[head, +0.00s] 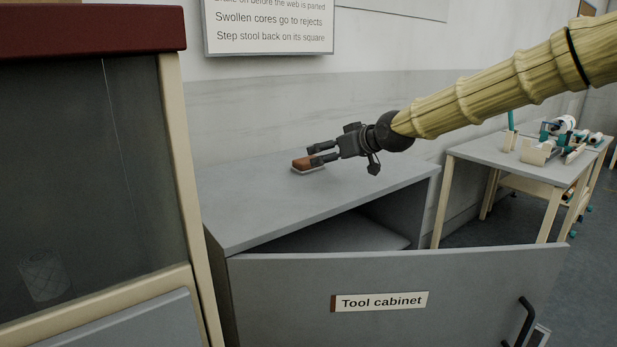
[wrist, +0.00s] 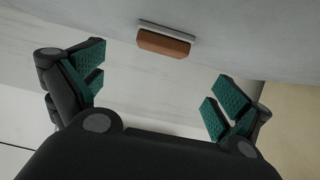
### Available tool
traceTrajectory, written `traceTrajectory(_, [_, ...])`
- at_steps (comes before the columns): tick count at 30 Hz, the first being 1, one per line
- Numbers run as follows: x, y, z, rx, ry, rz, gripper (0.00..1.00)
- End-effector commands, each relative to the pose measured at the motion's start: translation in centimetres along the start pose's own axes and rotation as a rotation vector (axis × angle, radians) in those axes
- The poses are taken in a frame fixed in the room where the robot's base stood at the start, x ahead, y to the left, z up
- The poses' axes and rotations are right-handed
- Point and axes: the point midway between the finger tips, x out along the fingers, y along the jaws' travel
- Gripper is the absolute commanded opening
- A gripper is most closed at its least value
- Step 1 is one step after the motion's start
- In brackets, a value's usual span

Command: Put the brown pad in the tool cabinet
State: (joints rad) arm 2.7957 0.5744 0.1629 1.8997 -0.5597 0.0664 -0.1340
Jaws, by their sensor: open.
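The brown pad (head: 308,164) lies on top of the grey tool cabinet (head: 270,203), with a pale layer along its lower edge. In the wrist view the pad (wrist: 164,43) lies ahead of the fingers, centred between them and apart from both. My gripper (head: 322,153) is open and empty, just right of the pad and close above the cabinet top. Its green-lined fingers (wrist: 158,88) are spread wide. The cabinet's front door (head: 400,290), labelled "Tool cabinet", stands open, and part of the inside shelf (head: 345,235) shows. The deeper inside is hidden behind the door.
A glass-fronted cream-framed unit (head: 95,180) with a dark red top stands close on the left. A grey table (head: 500,157) with white rolls and fittings stands at the right. A wall sign (head: 270,30) hangs behind. The rest of the cabinet top is clear.

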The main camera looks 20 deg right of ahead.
Motion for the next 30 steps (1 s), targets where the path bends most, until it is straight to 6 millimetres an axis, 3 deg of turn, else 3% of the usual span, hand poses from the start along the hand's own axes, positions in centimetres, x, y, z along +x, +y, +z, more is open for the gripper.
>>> traceTrajectory(15, [5.0, -0.1, 0.2, -0.001, -0.001, -0.001, 1.00])
traceTrajectory(23, [6.1, -0.1, 0.1, -0.001, 0.000, -0.001, 1.00])
traceTrajectory(30, [8.7, -0.2, 0.2, 0.000, -0.001, -0.001, 1.00])
